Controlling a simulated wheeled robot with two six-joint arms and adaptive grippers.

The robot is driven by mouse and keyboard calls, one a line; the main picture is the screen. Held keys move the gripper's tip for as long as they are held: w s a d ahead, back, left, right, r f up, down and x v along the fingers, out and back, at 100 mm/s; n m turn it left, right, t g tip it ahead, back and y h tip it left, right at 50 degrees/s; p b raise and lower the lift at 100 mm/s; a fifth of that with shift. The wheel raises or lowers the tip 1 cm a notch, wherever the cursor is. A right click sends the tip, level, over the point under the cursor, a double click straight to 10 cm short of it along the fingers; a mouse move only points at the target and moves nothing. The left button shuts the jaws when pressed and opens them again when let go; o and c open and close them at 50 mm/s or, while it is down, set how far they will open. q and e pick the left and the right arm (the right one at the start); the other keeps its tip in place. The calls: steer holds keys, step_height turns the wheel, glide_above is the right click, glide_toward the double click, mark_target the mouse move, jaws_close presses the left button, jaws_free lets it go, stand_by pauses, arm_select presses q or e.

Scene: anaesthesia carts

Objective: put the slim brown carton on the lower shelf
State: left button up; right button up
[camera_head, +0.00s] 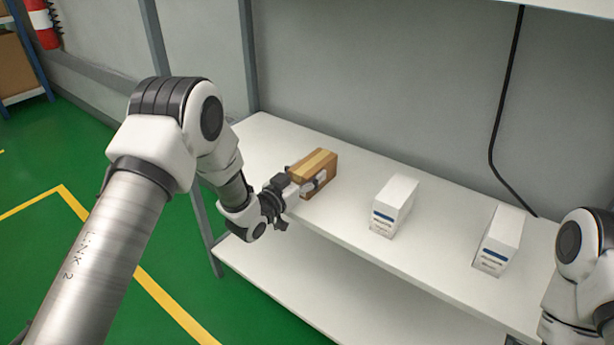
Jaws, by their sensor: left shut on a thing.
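The slim brown carton (318,165) is on or just above the upper white shelf board (352,226), near its left end and front edge. My left gripper (314,182) is shut on the carton from the front left. Its fingers cover part of the carton's front face. I cannot tell whether the carton's base touches the board. The lower shelf (270,282) shows below the front edge of the upper board, and its visible part is bare. My right arm shows at the lower right, but its gripper is out of the picture.
Two white boxes with blue labels, a nearer-left one (394,206) and a right one (499,240), stand on the upper board to the right of the carton. A black cable (497,120) hangs along the grey back panel. Green floor lies left of the rack.

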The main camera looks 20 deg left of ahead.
arm_select(q)
steer(key=shift+s, duration=0.1)
steer(key=o, duration=1.3)
